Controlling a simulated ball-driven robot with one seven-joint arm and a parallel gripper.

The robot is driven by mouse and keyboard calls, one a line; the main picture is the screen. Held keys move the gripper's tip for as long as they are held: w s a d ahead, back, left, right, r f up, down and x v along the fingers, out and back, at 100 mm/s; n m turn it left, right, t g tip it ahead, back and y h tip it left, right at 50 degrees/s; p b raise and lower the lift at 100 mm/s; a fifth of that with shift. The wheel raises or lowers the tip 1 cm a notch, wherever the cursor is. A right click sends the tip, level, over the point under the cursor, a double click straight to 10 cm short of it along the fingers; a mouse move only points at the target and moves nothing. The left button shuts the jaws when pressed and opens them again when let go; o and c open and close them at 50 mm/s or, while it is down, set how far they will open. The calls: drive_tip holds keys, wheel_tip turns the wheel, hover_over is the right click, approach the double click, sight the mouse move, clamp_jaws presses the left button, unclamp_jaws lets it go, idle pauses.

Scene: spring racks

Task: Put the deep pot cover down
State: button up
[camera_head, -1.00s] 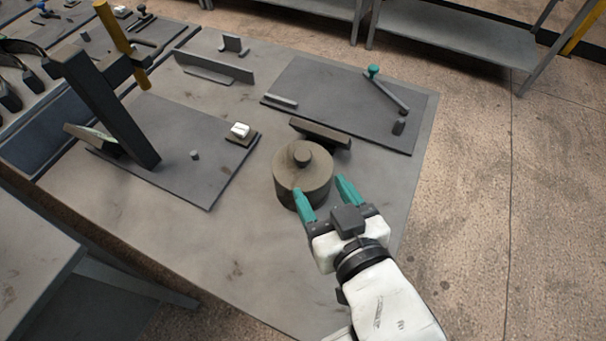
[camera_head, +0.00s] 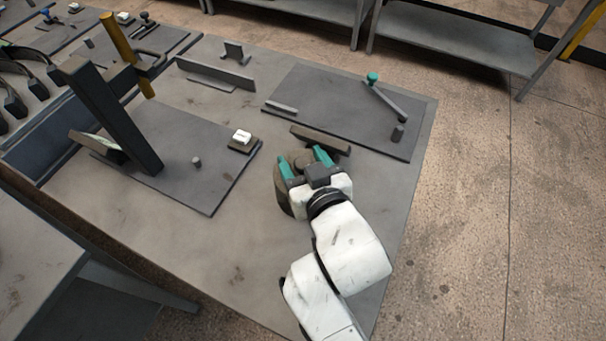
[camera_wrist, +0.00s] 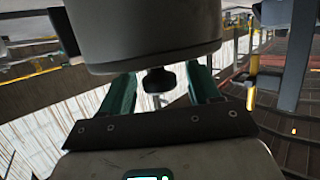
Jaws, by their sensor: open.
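The deep pot cover (camera_head: 283,196) is a brown-grey round body with a knob on top. It stands upright on the table, in front of a dark bar. I cannot tell whether a separate pot is under it. My gripper (camera_head: 304,164) is over its top, with one green finger on each side of the knob. My arm hides much of the cover's right side. In the wrist view the dark knob (camera_wrist: 158,81) lies between the open fingers, with space beside it, and the cover's grey body (camera_wrist: 150,35) fills the top.
The dark bar (camera_head: 320,139) lies just behind the cover. A dark board with a green-knobbed lever (camera_head: 373,78) is at the back right. A board with a tall dark post (camera_head: 112,115) and a white button box (camera_head: 242,140) is on the left. The table front left is bare.

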drive_tip(key=shift+c, duration=0.3)
clamp_jaws()
drive_tip(key=shift+r, duration=0.1)
idle(0.4)
